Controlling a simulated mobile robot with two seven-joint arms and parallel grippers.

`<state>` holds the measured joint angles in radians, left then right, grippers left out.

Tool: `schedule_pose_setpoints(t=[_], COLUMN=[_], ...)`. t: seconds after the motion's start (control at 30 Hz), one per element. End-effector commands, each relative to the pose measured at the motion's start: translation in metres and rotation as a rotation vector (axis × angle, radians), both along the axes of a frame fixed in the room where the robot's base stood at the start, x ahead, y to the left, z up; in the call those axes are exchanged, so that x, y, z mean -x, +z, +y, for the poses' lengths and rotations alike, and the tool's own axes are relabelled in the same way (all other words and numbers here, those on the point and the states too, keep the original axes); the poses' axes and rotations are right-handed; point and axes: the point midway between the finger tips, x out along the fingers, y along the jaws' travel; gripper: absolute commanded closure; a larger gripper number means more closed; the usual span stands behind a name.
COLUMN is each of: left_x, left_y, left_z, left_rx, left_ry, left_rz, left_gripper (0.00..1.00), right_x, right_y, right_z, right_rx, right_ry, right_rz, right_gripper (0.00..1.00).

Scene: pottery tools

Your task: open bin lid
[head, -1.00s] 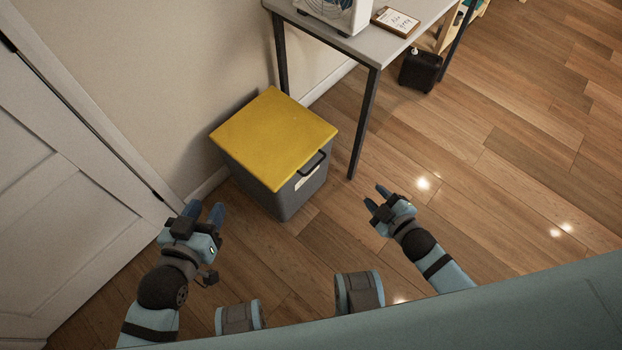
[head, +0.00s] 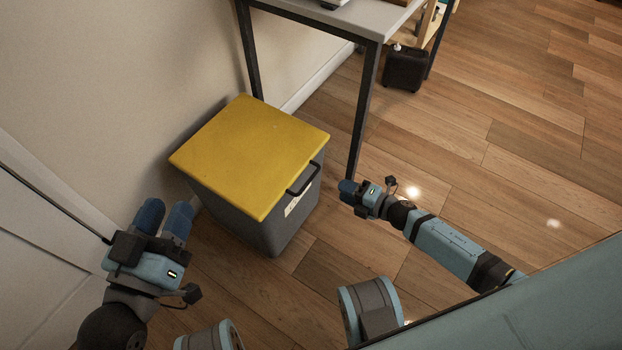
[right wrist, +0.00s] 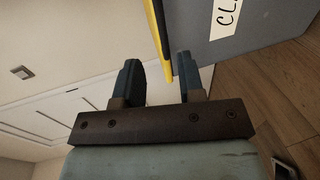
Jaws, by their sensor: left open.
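The bin (head: 266,236) is a grey box on the floor with its flat yellow lid (head: 250,145) lying closed on top. A dark handle (head: 304,178) sits on its right side above a white label (head: 292,207). My left gripper (head: 166,213) is open and empty, left of the bin's near corner. My right gripper (head: 347,191) is to the right of the bin, apart from it, pointing toward the handle side. In the right wrist view its two fingers (right wrist: 158,76) are apart with nothing between them; the lid's yellow edge (right wrist: 157,42) and the bin wall (right wrist: 190,32) show beyond.
A table (head: 345,15) with dark legs stands behind the bin, one leg (head: 364,115) close to its right side. A white door (head: 45,265) and a wall are on the left. A small black container (head: 405,68) stands under the table. Wooden floor at right is clear.

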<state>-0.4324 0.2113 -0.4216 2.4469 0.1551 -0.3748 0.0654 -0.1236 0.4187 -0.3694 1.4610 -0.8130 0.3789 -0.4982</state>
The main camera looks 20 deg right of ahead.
Motion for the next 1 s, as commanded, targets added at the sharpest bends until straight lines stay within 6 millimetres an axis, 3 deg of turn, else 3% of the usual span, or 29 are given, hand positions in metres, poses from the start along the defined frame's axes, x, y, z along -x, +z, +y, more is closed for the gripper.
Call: schedule_pose_setpoints(t=[0.3,0.5,0.97,1.0], left_x=[0.0,0.0,-0.002,-0.002], left_y=[-0.033,-0.044,-0.045,-0.045], left_z=[-0.002,-0.002,-0.002,-0.002], left_rx=[-0.045,-0.071,-0.085,-0.085], left_ry=[-0.029,-0.042,-0.045,-0.045], left_rz=[0.08,0.103,0.099,0.099], left_gripper=[0.57,0.57,0.57,0.57], right_x=[-0.055,-0.078,-0.089,-0.089], right_y=[-0.016,-0.022,-0.023,-0.023], right_z=[0.042,0.06,0.069,0.069], right_rx=[-0.002,-0.002,-0.001,-0.001], right_ry=[-0.001,-0.002,-0.002,-0.002], right_rz=[-0.002,-0.001,0.001,0.001], right_gripper=[0.64,0.64,0.64,0.69])
